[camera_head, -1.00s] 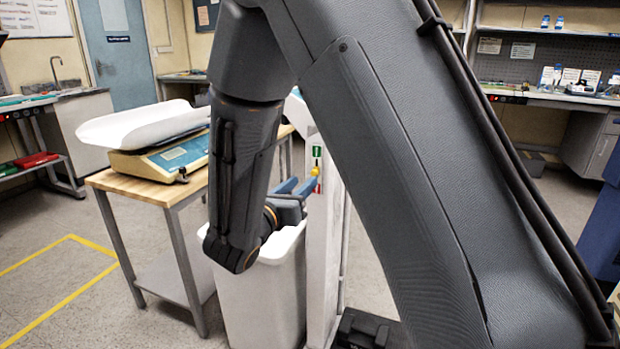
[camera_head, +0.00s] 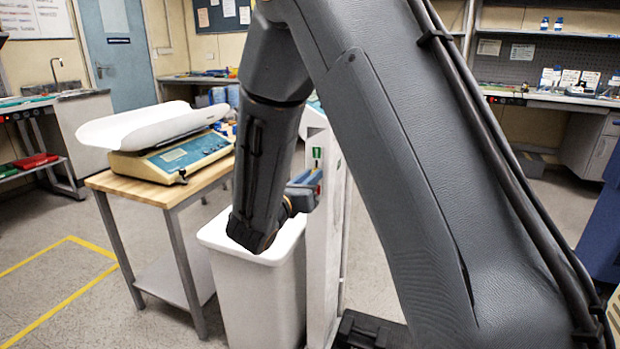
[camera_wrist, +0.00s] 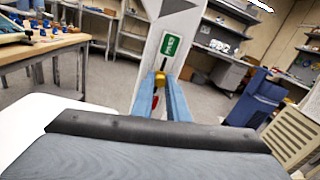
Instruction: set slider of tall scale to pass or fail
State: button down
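The tall scale is a white column (camera_head: 325,245) right of center in the head view. A green label (camera_head: 317,153) sits on its upper face, with a red mark below it. In the wrist view, the green label (camera_wrist: 172,46) is above a dark slot, and the slider's yellow knob (camera_wrist: 161,79) is below the label. My gripper's blue fingers (camera_wrist: 161,84) are on either side of the knob and appear closed on it. A red patch shows between the fingers. In the head view, my gripper (camera_head: 311,188) is against the column and hides the knob.
A white bin (camera_head: 265,300) stands directly below my forearm, beside the column. To its left, a wooden-topped table (camera_head: 150,190) carries a low scale with a white tray (camera_head: 150,125). A blue object (camera_wrist: 258,100) stands at the right in the wrist view.

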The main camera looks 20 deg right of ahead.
jog(key=shift+f+b, duration=0.85)
jog(key=shift+f, duration=1.15)
jog(key=c, duration=1.7)
grip_release()
jog(key=shift+v, duration=3.95)
jog(key=shift+d, duration=0.1)
